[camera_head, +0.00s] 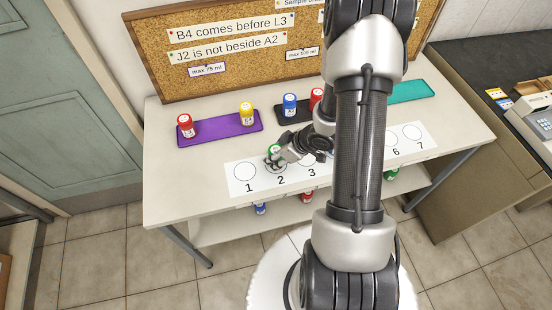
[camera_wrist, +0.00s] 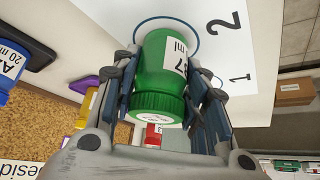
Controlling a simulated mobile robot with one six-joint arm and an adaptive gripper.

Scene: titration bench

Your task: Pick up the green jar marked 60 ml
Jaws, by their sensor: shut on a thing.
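A green jar (camera_wrist: 160,72) with a green lid fills the middle of the wrist view. Its white label is turned partly away; a 7 and "ml" show, but the volume cannot be read. My gripper (camera_wrist: 166,78) has its fingers on both sides of this jar and is shut on it. In the head view the green jar (camera_head: 274,149) is at circle 2 of the numbered strip (camera_head: 234,183), with my gripper (camera_head: 280,159) around it from the right. I cannot tell whether its base touches the strip. Another green jar (camera_head: 391,174) is on the lower shelf.
A purple tray (camera_head: 215,129) holds a red jar (camera_head: 185,125) and a yellow jar (camera_head: 247,112). Blue (camera_head: 290,104) and red (camera_head: 316,97) jars stand on a black tray. A teal tray (camera_head: 411,91) is at right. My arm hides the strip's middle. Circle 1 is empty.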

